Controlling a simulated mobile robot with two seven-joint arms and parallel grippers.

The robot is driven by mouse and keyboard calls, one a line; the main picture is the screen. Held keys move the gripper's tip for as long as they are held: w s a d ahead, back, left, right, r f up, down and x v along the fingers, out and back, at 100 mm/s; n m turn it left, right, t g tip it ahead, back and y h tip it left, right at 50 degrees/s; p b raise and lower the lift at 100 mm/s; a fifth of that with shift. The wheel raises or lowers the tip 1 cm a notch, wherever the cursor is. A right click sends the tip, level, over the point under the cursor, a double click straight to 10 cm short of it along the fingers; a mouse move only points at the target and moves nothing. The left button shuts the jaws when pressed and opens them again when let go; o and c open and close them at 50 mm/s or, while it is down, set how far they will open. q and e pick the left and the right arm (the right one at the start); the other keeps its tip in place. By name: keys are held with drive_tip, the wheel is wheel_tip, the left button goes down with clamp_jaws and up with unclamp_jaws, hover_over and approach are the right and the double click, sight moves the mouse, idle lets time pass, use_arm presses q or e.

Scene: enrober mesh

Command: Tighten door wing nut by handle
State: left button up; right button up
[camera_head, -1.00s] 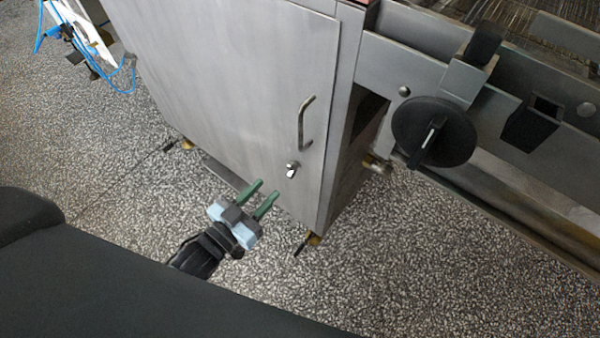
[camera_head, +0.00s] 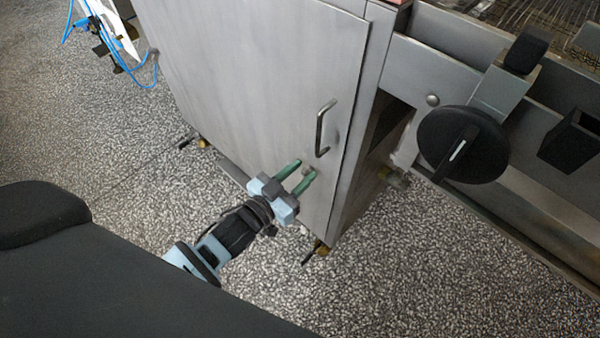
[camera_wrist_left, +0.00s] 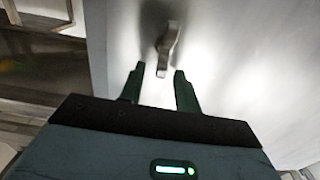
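The metal cabinet door (camera_head: 262,85) stands in the middle of the head view, with a bent bar handle (camera_head: 322,128) near its right edge. My right gripper is not in view.
A machine frame with a round black knob (camera_head: 463,146) and a black square socket (camera_head: 572,142) stands at the right. A white panel with blue cables (camera_head: 112,30) is at the upper left. The speckled floor (camera_head: 400,270) is clear in front.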

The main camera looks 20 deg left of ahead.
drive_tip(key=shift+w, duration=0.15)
use_arm(q)
drive_tip(key=shift+c, duration=0.7)
clamp_jaws()
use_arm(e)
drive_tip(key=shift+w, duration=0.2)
